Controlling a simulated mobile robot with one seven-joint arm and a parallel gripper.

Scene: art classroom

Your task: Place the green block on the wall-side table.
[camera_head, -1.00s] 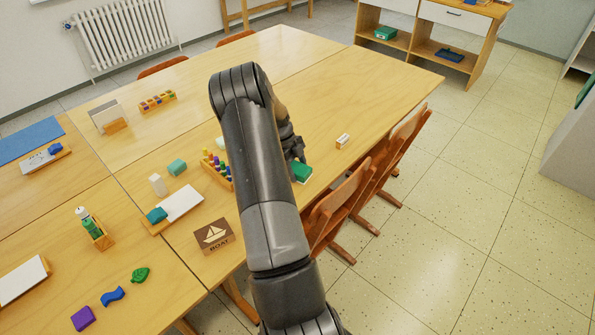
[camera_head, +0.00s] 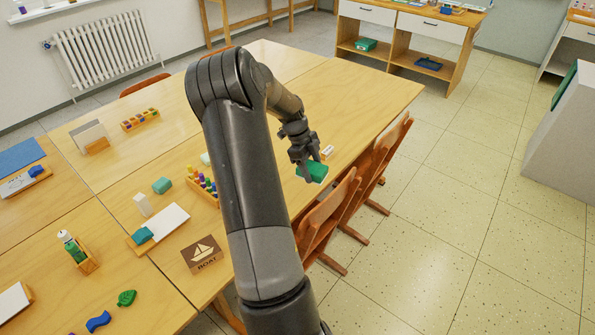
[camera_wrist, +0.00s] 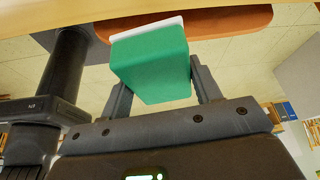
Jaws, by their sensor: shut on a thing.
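The green block (camera_head: 313,173) is held by my gripper (camera_head: 306,166) near the right edge of the joined wooden tables (camera_head: 345,95), above the chair side. In the wrist view the green block (camera_wrist: 152,62) sits between the two fingers of my gripper (camera_wrist: 163,92), and a white layer shows along its far edge. The fingers are shut on it. The tables reach back towards the wall with the radiator. A wooden unit with drawers and shelves (camera_head: 398,47) stands at the back right. Which of these is the wall-side table cannot be told.
Wooden chairs (camera_head: 327,217) stand along the tables' right side, close below my gripper. A small white-and-orange item (camera_head: 327,152) lies near that edge. The tiled floor (camera_head: 450,210) at right is clear.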

